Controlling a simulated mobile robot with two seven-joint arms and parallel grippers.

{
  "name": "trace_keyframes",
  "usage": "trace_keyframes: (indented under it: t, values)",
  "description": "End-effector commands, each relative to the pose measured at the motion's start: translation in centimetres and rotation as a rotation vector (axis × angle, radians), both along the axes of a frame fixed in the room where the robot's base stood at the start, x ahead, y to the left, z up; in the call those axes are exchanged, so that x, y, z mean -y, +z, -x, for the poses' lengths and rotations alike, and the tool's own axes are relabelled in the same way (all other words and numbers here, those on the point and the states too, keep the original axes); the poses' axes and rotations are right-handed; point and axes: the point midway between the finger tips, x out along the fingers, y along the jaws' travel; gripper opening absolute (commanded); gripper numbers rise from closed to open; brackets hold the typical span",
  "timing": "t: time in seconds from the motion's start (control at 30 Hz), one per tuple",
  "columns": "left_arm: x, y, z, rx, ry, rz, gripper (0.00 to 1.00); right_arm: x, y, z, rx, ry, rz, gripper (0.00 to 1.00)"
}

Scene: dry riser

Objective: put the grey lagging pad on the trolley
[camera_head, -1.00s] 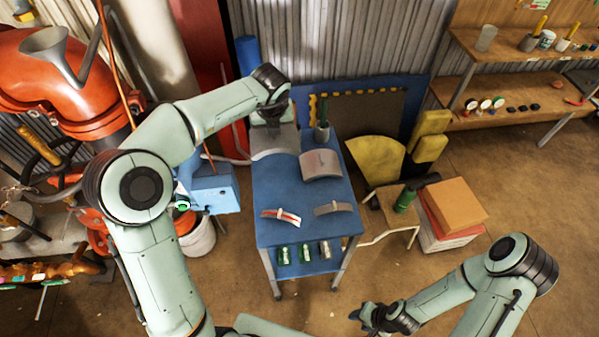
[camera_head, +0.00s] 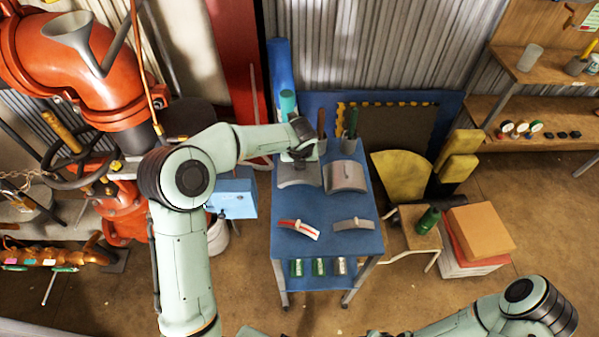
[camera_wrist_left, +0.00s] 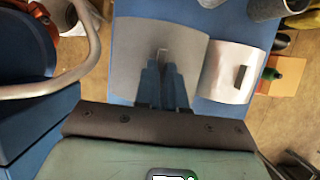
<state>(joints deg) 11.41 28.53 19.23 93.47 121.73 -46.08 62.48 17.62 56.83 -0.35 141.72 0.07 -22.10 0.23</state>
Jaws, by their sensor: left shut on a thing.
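The grey lagging pad (camera_head: 298,176) is a curved grey sheet over the back left of the blue trolley (camera_head: 325,263) top. In the left wrist view the pad (camera_wrist_left: 135,50) lies beyond the fingers, over the blue surface. My left gripper (camera_head: 299,151) is shut on the small tab on top of the pad; its fingers (camera_wrist_left: 164,80) hide part of the pad. I cannot tell whether the pad's edges touch the trolley top. My right gripper (camera_head: 375,333) barely shows at the bottom edge, and its fingers are not clear.
A paler curved pad (camera_head: 346,177) is close on the right. Cups with tools (camera_head: 350,145) stand at the back. Green cans (camera_head: 318,267) are on the lower shelf.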

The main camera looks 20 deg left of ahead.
Motion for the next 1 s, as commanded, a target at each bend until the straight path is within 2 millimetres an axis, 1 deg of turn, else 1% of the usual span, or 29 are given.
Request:
trace_keyframes:
  t: [0.03,0.17,0.27,0.4,0.43,0.7,0.73,0.77,0.8,1.0]
  values:
    - [0.0,-0.5,0.0,0.0,-0.001,0.0,0.0,0.0,-0.1,0.1,-0.001,0.0,0.0,0.43]
    - [0.0,-1.1,0.0,0.0,0.0,-0.001,0.0,0.0,-0.3,0.2,-0.002,0.001,0.0,0.43]
    - [0.0,-2.4,0.0,-0.001,-0.001,0.0,0.0,0.0,-0.6,0.5,-0.005,0.001,0.0,0.43]
    - [0.1,-4.6,0.0,-0.001,-0.001,0.0,0.0,0.0,-1.2,0.9,-0.01,0.0,0.0,0.43]
    - [0.0,-4.8,0.0,-0.001,-0.001,0.0,0.0,0.0,-1.3,1.0,-0.011,0.0,0.0,0.43]
    - [0.0,-4.9,-0.1,0.002,0.0,0.0,0.0,0.0,-1.2,0.9,-0.01,0.0,0.0,0.43]
    - [0.0,-4.9,-0.1,0.001,0.0,0.0,0.2,0.0,-1.2,0.9,-0.01,0.0,0.0,0.43]
    - [0.0,-4.9,-0.1,0.001,0.0,0.0,0.29,0.0,-1.2,0.9,-0.01,0.0,0.0,0.43]
    - [0.0,-4.9,-0.1,0.001,0.0,0.0,0.35,0.0,-1.2,0.9,-0.01,0.0,0.0,0.43]
    - [0.0,-4.9,-0.1,0.001,0.0,0.0,0.35,0.0,-1.2,0.9,-0.01,0.0,0.0,0.43]
